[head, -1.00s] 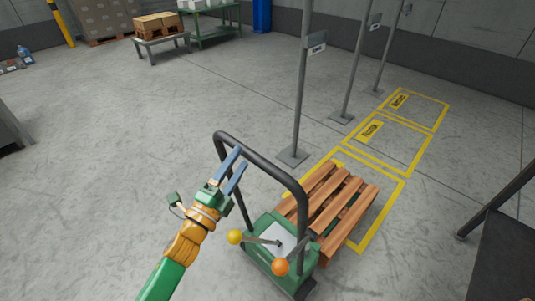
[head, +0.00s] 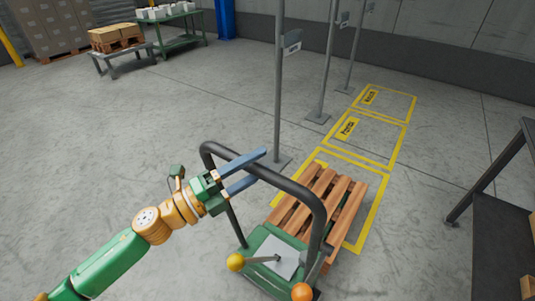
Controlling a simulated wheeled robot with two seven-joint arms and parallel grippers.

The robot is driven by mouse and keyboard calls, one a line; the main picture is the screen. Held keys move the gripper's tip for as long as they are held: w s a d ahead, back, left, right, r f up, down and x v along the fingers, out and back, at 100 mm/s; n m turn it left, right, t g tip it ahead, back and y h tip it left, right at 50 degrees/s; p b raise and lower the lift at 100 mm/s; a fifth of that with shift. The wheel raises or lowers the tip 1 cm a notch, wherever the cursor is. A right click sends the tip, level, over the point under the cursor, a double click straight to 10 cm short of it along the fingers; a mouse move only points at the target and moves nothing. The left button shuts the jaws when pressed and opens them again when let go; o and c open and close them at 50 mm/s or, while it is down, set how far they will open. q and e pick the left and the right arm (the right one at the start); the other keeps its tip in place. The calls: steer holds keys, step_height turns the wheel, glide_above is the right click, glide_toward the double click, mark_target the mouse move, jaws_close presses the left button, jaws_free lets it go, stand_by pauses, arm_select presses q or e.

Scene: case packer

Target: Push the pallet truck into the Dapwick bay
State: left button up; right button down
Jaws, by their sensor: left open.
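The pallet truck (head: 262,243) has a green body, a black hoop handle (head: 312,200), and yellow and orange ball knobs. A slatted wooden pallet (head: 345,196) sits at its far side, over the nearest yellow-outlined floor bay (head: 367,219). The truck body is on the near side of that bay. Two more bays (head: 397,145) lie in line beyond. Their floor labels and the post signs are too small to read, so I cannot tell which is Dapwick. My left gripper (head: 262,166) is open, its blue fingers overlapping the handle's top bar; contact is unclear. My right gripper is not in view.
Grey sign posts (head: 278,95) on flat bases stand along the left of the bays. A dark table (head: 500,235) is at the right. A green bench (head: 178,32) and a low stand with boxes (head: 118,45) are at the back left. The left floor is clear.

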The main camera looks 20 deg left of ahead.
arm_select(q)
steer(key=x, duration=0.2)
steer(key=shift+w+d+r+p, duration=0.1)
steer(key=shift+w+d+p, duration=0.15)
steer(key=shift+w+p, duration=0.1)
jaws_close()
stand_by(1.2)
